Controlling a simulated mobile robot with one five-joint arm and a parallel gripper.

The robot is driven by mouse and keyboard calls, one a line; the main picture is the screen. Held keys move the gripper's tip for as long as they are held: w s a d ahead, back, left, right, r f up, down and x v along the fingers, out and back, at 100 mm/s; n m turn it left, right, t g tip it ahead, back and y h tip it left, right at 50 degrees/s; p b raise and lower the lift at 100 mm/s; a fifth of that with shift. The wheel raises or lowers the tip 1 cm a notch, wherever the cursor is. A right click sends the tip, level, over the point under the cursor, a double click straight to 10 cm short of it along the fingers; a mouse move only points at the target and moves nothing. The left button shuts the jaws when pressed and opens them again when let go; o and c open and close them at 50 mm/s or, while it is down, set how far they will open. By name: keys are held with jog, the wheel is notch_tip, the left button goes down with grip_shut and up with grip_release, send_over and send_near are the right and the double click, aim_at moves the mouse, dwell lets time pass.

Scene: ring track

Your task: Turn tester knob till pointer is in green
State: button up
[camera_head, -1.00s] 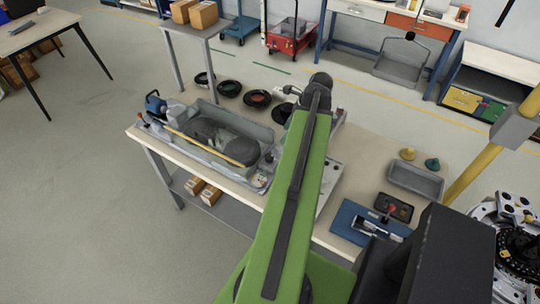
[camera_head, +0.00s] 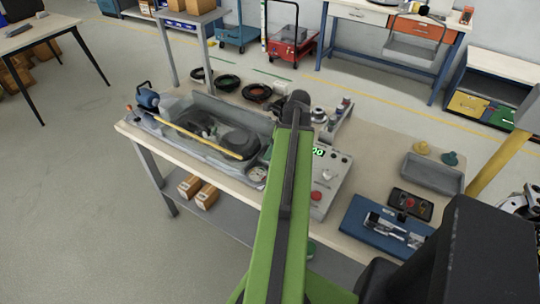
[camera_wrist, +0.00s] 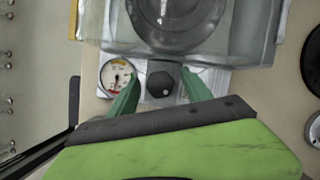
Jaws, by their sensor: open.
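The tester's dark knob (camera_wrist: 160,84) shows in the wrist view, between the green fingers of my gripper (camera_wrist: 159,77). The fingers are open, one on each side of the knob; I cannot tell whether they touch it. The round white gauge (camera_wrist: 117,77) is just left of the knob, with a thin dark pointer. The pointer's exact zone is too small to tell. In the head view the gauge (camera_head: 257,173) sits at the tester's front right corner. The tester (camera_head: 205,135) is a grey tank on the bench. My arm hides the knob there.
A control box (camera_head: 327,185) with a green display and red button stands right of my arm on the bench (camera_head: 385,165). A blue board (camera_head: 380,225), black button box (camera_head: 410,203) and grey tray (camera_head: 432,174) lie farther right. Several dark rings lie behind the tester.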

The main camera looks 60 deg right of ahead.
jog(key=shift+f, duration=0.15)
jog(key=shift+c, duration=0.4)
grip_shut()
jog(key=shift+w+d, duration=0.1)
jog(key=shift+d, duration=0.1)
jog(key=shift+a, duration=0.15)
